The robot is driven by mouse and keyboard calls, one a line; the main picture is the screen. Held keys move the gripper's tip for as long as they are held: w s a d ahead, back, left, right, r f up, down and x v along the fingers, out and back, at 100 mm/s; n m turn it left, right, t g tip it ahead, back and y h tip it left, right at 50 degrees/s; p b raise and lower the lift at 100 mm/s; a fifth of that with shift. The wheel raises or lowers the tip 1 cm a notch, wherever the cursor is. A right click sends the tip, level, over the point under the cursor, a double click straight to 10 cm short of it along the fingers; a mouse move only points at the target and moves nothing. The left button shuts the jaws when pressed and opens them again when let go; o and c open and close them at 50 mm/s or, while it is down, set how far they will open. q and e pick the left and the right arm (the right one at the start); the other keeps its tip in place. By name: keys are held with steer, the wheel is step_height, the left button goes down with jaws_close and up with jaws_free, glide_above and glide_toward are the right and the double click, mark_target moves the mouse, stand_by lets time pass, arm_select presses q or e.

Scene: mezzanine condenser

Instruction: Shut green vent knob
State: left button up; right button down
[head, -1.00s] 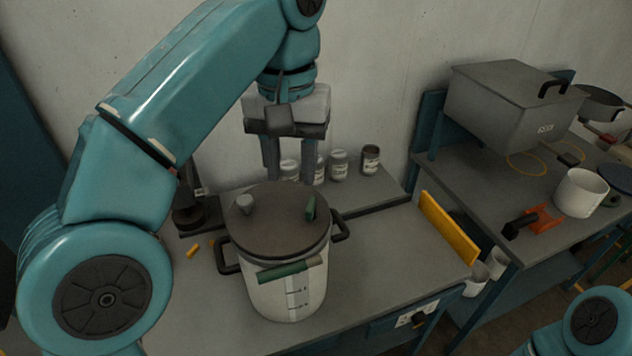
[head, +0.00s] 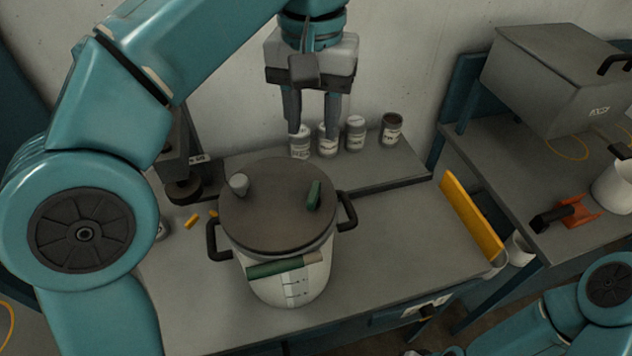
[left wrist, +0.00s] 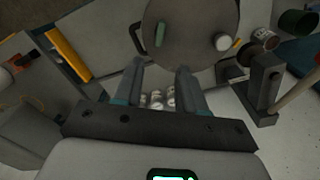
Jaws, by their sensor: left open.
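The green vent knob (head: 314,195) stands upright on the right part of the dark lid (head: 270,225) of a pale pot (head: 290,283). It also shows in the left wrist view (left wrist: 160,34), at the left of the lid. A grey knob (head: 239,184) sits on the lid's left part. A green handle (head: 282,267) runs across the pot's front. My left gripper (head: 313,128) is open and empty, pointing down behind and above the lid. In the left wrist view its fingers (left wrist: 160,70) reach toward the lid's edge, apart from the knob. My right gripper is out of view.
Several labelled jars (head: 356,134) stand on a raised shelf (head: 405,165) behind the pot. A yellow strip (head: 472,216) edges the bench's right side. The bench right of the pot is clear.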

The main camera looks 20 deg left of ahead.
mark_target(313, 190)
arm_select(q)
step_height(313, 190, down, 13)
steer(key=b, duration=0.3)
steer(key=shift+s+a+r, duration=0.1)
steer(key=shift+r, duration=0.1)
steer(key=shift+s+d+f, duration=0.2)
steer(key=shift+d+f, duration=0.05)
steer(key=shift+f, duration=0.05)
steer(key=shift+w+a+f, duration=0.1)
steer(key=shift+w+a, duration=0.1)
steer(key=shift+c, duration=0.3)
steer(key=shift+d, duration=0.1)
jaws_close()
